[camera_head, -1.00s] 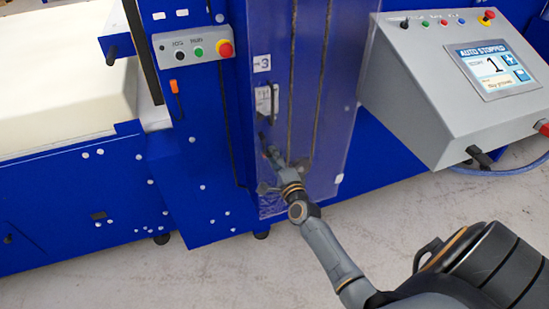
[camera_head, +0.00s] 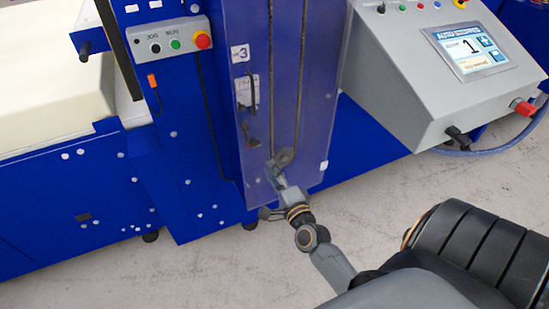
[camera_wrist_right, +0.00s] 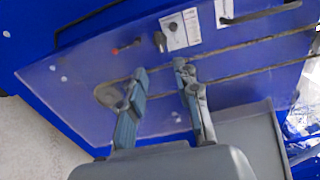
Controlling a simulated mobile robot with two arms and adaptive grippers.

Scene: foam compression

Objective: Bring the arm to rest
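My right gripper (camera_head: 276,171) is in front of the lower part of the blue see-through door panel (camera_head: 312,100), below the door handle (camera_head: 253,95). In the right wrist view its two fingers (camera_wrist_right: 161,68) stand apart with nothing between them, and the panel (camera_wrist_right: 75,75) lies beyond them. I cannot tell how wide the gap to the panel is. My right arm reaches up from the bottom right of the head view. My left gripper is in neither view.
A grey control console (camera_head: 405,85) with a lit screen (camera_head: 470,50) juts out at the upper right. A small button box (camera_head: 165,41) is at the upper left. A pale foam block (camera_head: 55,105) lies in the machine at the left. The floor (camera_head: 370,190) in front is clear.

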